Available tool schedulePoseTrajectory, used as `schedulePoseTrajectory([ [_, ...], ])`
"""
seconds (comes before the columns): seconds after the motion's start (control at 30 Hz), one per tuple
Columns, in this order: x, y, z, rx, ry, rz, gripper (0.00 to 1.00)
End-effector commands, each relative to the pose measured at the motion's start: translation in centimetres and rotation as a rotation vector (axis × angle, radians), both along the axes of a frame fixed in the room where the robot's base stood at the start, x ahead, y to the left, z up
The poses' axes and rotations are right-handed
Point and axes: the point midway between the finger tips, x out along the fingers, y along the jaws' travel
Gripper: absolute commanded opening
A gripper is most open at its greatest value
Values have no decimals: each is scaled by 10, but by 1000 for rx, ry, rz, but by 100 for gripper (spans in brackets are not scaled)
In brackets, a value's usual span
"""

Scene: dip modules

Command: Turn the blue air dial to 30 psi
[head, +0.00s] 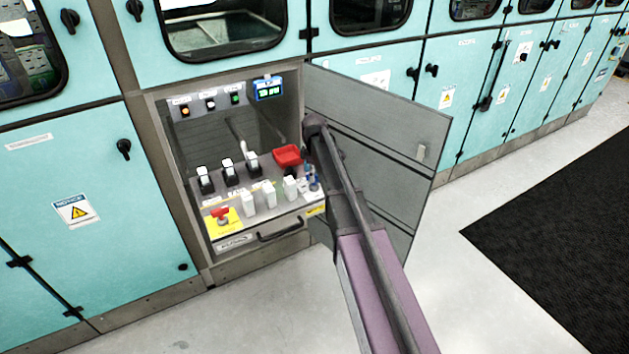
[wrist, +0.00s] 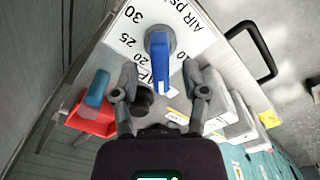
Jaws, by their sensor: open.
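The blue air dial (wrist: 160,60) is in the upper middle of the wrist view, on a pale panel lettered "AIR PS". Its long blue handle points down in the picture, away from the 30 mark (wrist: 135,16) at upper left. The 25 and 20 marks show left of the dial, and a partly cut number shows on its right. My gripper (wrist: 160,72) is open, with one finger on each side of the handle. I see gaps between the fingers and the handle. In the head view, small blue parts show beside my arm, but I cannot tell which is the dial.
A red tray-like part (head: 287,156) is near the dial. White switches (head: 269,193) stand along the panel, with a red valve on a yellow plate (head: 222,218). An open grey cabinet door (head: 400,145) stands right of my arm. A black handle (head: 281,230) sits at the panel's front.

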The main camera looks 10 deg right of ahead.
Motion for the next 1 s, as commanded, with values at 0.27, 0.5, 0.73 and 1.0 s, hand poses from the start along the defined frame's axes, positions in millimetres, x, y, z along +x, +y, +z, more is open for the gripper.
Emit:
schedulePoseTrajectory([
  [0.27, 0, 0, -11, 0, 0, 0, 57],
  [0.5, 0, 0, -11, 0, 0, 0, 57],
  [0.73, 0, 0, -11, 0, 0, 0, 22],
  [1.0, 0, 0, -11, 0, 0, 0, 0],
])
